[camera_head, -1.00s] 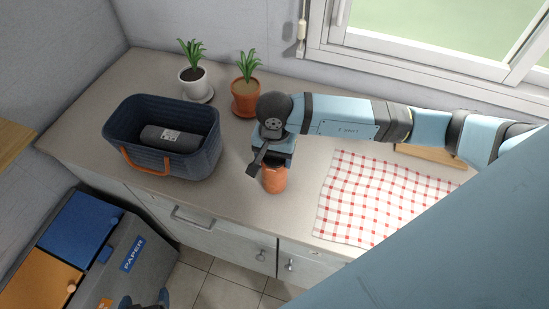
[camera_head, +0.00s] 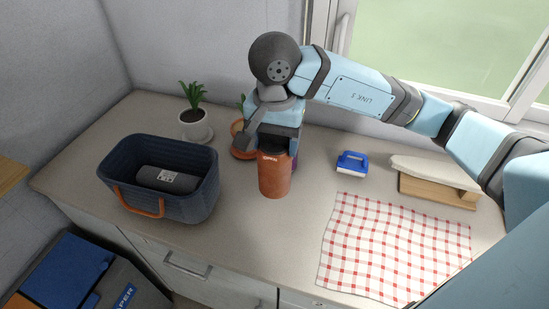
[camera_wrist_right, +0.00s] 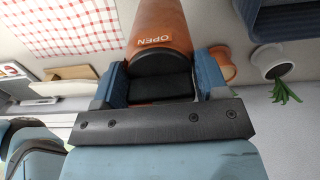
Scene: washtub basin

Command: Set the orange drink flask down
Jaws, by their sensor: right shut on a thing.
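The orange drink flask (camera_head: 275,176) is upright in my right gripper (camera_head: 276,146), over the countertop (camera_head: 245,235) between the basket and the checked cloth. I cannot tell for sure whether its base touches the counter. In the right wrist view the orange flask (camera_wrist_right: 160,22), with "OPEN" printed near its dark cap, sits between the fingers of my right gripper (camera_wrist_right: 162,82). The gripper is shut on its cap end. My left gripper is not in view.
A dark blue basket (camera_head: 200,203) holding a dark cylinder (camera_head: 166,179) stands left. A potted plant (camera_head: 195,125) and a partly hidden terracotta pot (camera_head: 240,148) are behind. A blue-and-white object (camera_head: 352,162) and a red-checked cloth (camera_head: 395,245) lie right. Bare counter shows in front.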

